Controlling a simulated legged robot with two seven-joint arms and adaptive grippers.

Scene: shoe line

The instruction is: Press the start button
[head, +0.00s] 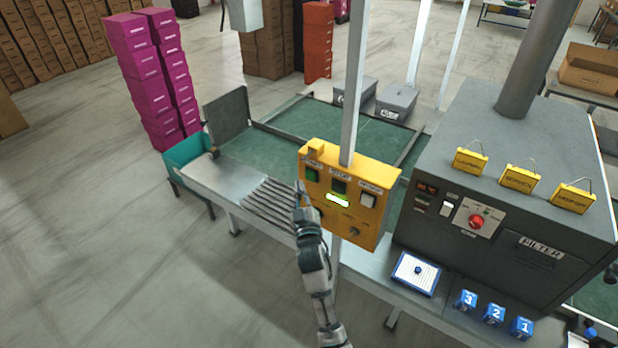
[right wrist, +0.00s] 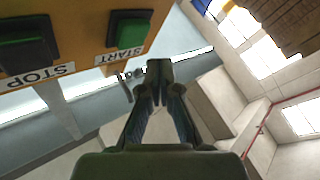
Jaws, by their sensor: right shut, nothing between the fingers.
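The yellow control box (head: 350,232) hangs on a grey post in the head view. Its green START button (head: 312,175) is at the left, beside the darker green STOP button (head: 339,187). In the right wrist view, START (right wrist: 130,30) is at the top and STOP (right wrist: 28,42) at the upper left, labels upside down. My right gripper (head: 299,188) is shut and empty at the box's left edge. Its joined fingertips (right wrist: 158,70) appear just off the START label in the wrist view; contact with the button is not visible. My left gripper is not in view.
A dark grey machine (head: 480,255) stands right, with a blue-framed tray (head: 416,273) in front. Open floor lies left.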

